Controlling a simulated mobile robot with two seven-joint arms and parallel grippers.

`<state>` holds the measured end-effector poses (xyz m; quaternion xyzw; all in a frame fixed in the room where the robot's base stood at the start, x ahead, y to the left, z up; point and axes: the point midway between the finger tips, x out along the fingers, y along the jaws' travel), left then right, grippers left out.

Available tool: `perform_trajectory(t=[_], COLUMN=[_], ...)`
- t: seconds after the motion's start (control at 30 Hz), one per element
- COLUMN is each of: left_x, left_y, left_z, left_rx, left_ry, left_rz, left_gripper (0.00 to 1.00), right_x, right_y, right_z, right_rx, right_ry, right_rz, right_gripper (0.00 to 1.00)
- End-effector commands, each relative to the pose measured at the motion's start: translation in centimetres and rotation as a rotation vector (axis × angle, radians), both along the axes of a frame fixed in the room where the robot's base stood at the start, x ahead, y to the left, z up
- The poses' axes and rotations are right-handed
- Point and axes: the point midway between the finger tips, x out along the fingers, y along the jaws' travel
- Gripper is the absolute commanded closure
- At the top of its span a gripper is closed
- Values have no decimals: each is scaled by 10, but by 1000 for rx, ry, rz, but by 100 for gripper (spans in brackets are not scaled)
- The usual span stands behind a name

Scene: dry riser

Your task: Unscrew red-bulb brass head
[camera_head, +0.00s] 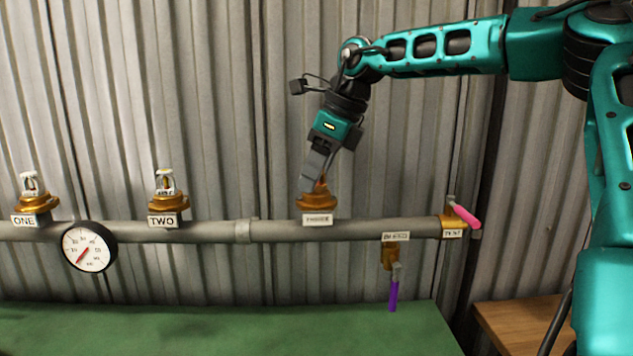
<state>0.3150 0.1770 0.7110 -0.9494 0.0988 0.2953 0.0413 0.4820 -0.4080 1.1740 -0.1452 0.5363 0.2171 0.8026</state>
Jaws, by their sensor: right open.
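The brass head (317,201) on the third outlet of the grey pipe stands upright above a small white label. A small bit of red shows at its top, mostly hidden by my gripper. My right gripper (316,180) reaches down from the upper right, tilted, with its fingers at the top of this head. The jaws are open; I cannot tell whether they touch the head. My left gripper is not in view.
Heads ONE (34,200) and TWO (166,200) stand on the pipe (205,232) at left. A gauge (89,247) hangs below. A pink lever (465,215) and purple lever (393,295) are at right. Corrugated wall (230,90) stands close behind; the green bench top (220,330) is clear.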

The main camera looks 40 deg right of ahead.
Motion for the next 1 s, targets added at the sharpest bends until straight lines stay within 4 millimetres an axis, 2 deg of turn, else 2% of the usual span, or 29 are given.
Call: perform_trajectory(t=[0.17,0.4,0.53,0.83,1.0], left_x=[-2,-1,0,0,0], left_y=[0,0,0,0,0], left_z=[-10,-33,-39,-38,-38], left_rx=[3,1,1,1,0], left_ry=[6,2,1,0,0], left_rz=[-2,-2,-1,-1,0], left_gripper=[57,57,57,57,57], right_x=[0,0,0,0,0], right_y=[0,0,0,0,0], right_z=[-1,-4,-2,1,1], right_rx=[-2,-7,-5,1,1], right_ry=[-1,-3,-2,-1,0], right_rz=[-72,-355,-483,-531,-530], right_gripper=[43,43,43,43,58])
